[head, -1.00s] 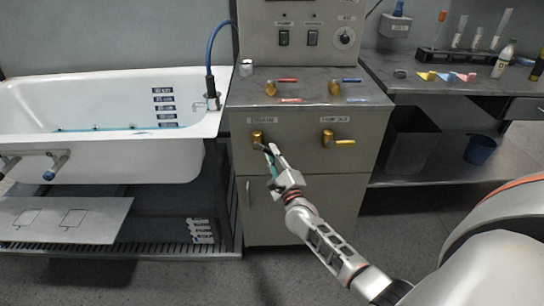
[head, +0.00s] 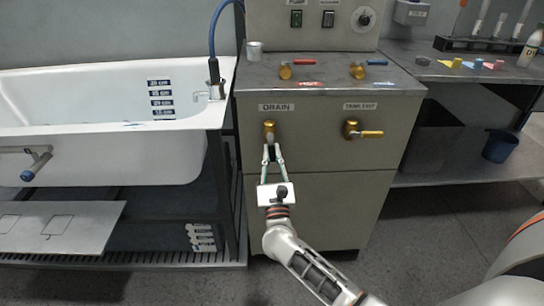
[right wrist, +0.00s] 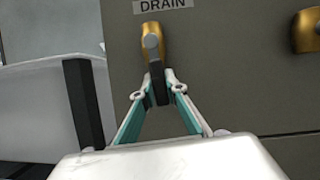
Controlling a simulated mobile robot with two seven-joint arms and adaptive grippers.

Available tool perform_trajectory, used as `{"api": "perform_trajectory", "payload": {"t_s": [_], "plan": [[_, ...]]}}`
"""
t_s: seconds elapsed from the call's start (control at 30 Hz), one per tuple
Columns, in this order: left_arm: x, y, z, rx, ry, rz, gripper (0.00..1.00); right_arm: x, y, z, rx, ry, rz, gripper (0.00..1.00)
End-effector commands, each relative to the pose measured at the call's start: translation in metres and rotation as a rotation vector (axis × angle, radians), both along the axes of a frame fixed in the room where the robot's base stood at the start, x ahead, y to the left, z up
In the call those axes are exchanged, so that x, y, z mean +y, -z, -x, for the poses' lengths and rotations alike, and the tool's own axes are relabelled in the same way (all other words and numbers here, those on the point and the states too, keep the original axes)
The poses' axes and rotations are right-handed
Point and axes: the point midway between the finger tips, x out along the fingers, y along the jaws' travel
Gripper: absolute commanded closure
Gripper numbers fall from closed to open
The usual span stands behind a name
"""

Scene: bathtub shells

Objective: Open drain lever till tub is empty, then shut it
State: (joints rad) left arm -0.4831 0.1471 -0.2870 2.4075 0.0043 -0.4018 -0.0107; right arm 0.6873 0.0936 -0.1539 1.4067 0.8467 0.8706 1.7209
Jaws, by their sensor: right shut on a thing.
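The drain valve (head: 269,129) is a brass fitting under the DRAIN label on the grey cabinet front. Its dark lever (right wrist: 159,82) points downward in the right wrist view. My right gripper (head: 270,150) is shut on this lever from below, one finger on each side; the fingers also show in the right wrist view (right wrist: 160,92). The white tub (head: 100,155) stands at the left with a depth scale (head: 161,100) on its inner wall. Only a small bluish trace shows low inside it; the near rim hides its bottom. My left gripper is out of view.
A second brass valve with a yellow lever (head: 371,134) sits to the right. A blue bucket (head: 499,146) is at far right.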

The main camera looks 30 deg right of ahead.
Motion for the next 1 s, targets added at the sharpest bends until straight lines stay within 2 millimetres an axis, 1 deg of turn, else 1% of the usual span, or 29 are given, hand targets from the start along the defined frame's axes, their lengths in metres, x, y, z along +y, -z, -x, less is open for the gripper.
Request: {"api": "perform_trajectory", "payload": {"t_s": [0.03,0.3,0.53,0.8,0.83,0.87,0.9,1.0], "plan": [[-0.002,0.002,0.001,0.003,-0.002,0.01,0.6,0.002,0.007,0.0,-0.004,-0.001,-0.02,1.0],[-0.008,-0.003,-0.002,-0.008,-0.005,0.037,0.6,0.006,0.003,-0.003,-0.049,-0.001,-0.086,1.0],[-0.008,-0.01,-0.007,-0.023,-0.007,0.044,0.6,0.007,0.0,-0.004,-0.06,-0.001,-0.098,1.0],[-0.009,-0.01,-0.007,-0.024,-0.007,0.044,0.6,0.007,-0.001,-0.004,-0.062,-0.002,-0.099,1.0],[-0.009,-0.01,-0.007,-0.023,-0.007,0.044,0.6,0.007,-0.001,-0.004,-0.062,-0.002,-0.099,0.8],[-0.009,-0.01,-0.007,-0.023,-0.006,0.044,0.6,0.007,-0.001,-0.004,-0.062,-0.002,-0.099,0.72],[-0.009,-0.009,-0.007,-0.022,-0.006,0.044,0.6,0.007,-0.001,-0.004,-0.062,-0.002,-0.099,0.69],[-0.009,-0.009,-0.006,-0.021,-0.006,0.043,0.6,0.007,-0.001,-0.004,-0.061,-0.001,-0.098,0.69]]}}
